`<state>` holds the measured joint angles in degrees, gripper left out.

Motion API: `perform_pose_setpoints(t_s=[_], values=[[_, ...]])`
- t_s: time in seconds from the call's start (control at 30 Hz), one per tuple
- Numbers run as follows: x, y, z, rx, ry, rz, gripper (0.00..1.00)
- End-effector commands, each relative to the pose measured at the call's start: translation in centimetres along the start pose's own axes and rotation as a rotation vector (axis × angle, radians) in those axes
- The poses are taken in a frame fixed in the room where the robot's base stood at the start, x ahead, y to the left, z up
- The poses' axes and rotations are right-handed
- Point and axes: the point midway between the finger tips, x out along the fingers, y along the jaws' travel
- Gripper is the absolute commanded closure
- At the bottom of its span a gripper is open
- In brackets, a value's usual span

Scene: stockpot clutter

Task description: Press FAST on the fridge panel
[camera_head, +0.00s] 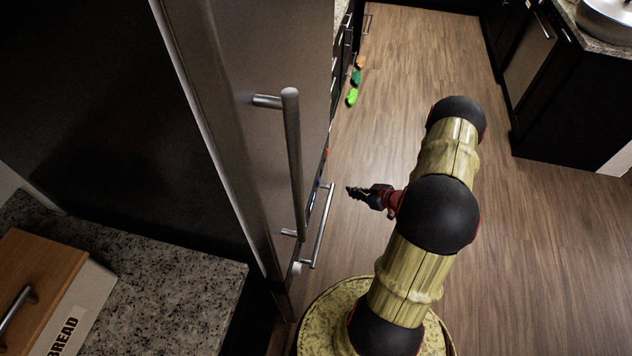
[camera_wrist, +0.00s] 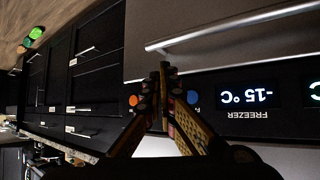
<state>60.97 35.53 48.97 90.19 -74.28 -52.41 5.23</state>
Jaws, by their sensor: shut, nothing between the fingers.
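The fridge (camera_head: 235,120) is a tall steel body at left in the head view. Its dark panel (camera_wrist: 225,95) shows upside down in the wrist view, with a lit "FREEZER" display (camera_wrist: 255,98) reading -15 °C. An orange button (camera_wrist: 133,100) and a blue button (camera_wrist: 193,97) sit on the panel on either side of my fingers. No FAST label is readable; my fingers hide the strip between the buttons. My gripper (camera_head: 349,190) is shut and empty, pointing left at the fridge front. It also shows in the wrist view (camera_wrist: 165,68). A gap shows between fingertips and fridge.
A long vertical handle (camera_head: 293,160) and a lower bar handle (camera_head: 322,225) stick out from the fridge front. A counter (camera_head: 150,300) with a bread box (camera_head: 45,280) is at left. Small green and orange items (camera_head: 352,96) lie farther back. The wooden floor at right is clear.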

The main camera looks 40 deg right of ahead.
Motion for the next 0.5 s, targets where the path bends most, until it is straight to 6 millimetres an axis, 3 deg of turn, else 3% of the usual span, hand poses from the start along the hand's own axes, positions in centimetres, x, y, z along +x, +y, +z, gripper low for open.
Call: perform_pose_setpoints(t_s=[0.5], values=[[0.51,-0.37,-0.56,0.002,0.007,-0.001,1.00]])
